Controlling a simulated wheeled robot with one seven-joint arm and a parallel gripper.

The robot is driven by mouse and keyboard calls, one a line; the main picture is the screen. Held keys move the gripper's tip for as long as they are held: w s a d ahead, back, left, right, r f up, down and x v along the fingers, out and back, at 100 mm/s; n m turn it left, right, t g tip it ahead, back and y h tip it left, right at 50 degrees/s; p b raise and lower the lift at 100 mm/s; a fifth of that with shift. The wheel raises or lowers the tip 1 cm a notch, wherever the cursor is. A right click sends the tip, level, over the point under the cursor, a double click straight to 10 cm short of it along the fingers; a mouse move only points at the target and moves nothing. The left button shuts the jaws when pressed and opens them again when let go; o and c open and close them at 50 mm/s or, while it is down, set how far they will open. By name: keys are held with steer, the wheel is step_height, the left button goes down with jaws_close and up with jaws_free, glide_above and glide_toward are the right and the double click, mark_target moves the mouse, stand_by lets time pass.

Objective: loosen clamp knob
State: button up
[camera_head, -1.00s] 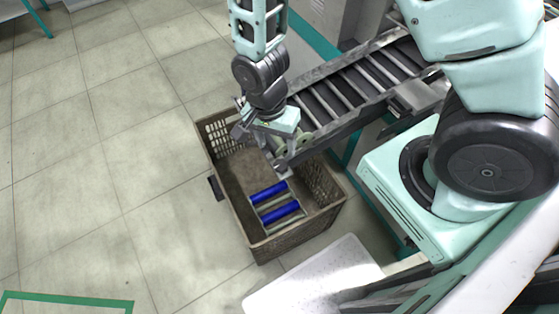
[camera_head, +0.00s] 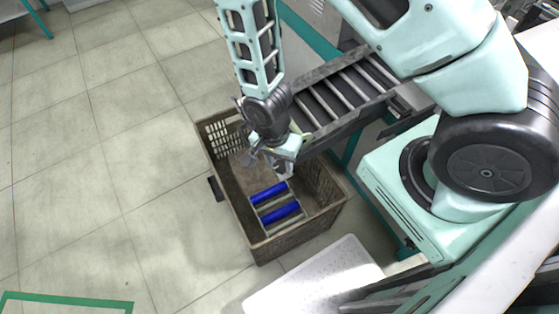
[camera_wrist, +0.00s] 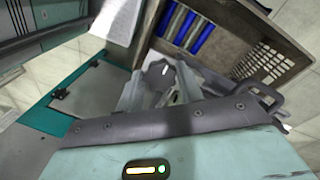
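My gripper (camera_head: 268,160) hangs over the crate's far part in the head view. In the wrist view its two pale grey fingers (camera_wrist: 160,88) are spread, with a gap between them. A grey, notched round piece with a white mark, which looks like the clamp knob (camera_wrist: 156,74), shows between and beyond the fingertips. I cannot tell whether the fingers touch it. In the head view my wrist and gripper hide the knob.
A brown crate (camera_head: 228,207) stands on the floor, with blue bobbins (camera_head: 270,194) in a rack inside. A roller conveyor (camera_head: 345,92) runs up to the right. A white speckled surface (camera_head: 315,280) lies in front. The floor at left is clear.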

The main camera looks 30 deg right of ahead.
steer(key=c, duration=0.3)
steer(key=n, duration=0.4)
steer(key=shift+n+p, duration=0.3)
steer(key=n+h, duration=0.1)
steer(key=n, duration=0.3)
steer(key=shift+n+g, duration=0.3)
steer(key=n, duration=0.3)
steer(key=shift+n+h+p, duration=0.3)
steer(key=shift+p, duration=0.05)
steer(key=n, duration=0.4)
steer(key=shift+n+h, duration=0.3)
steer(key=shift+h, duration=0.1)
steer(key=n, duration=0.4)
steer(key=shift+n, duration=0.3)
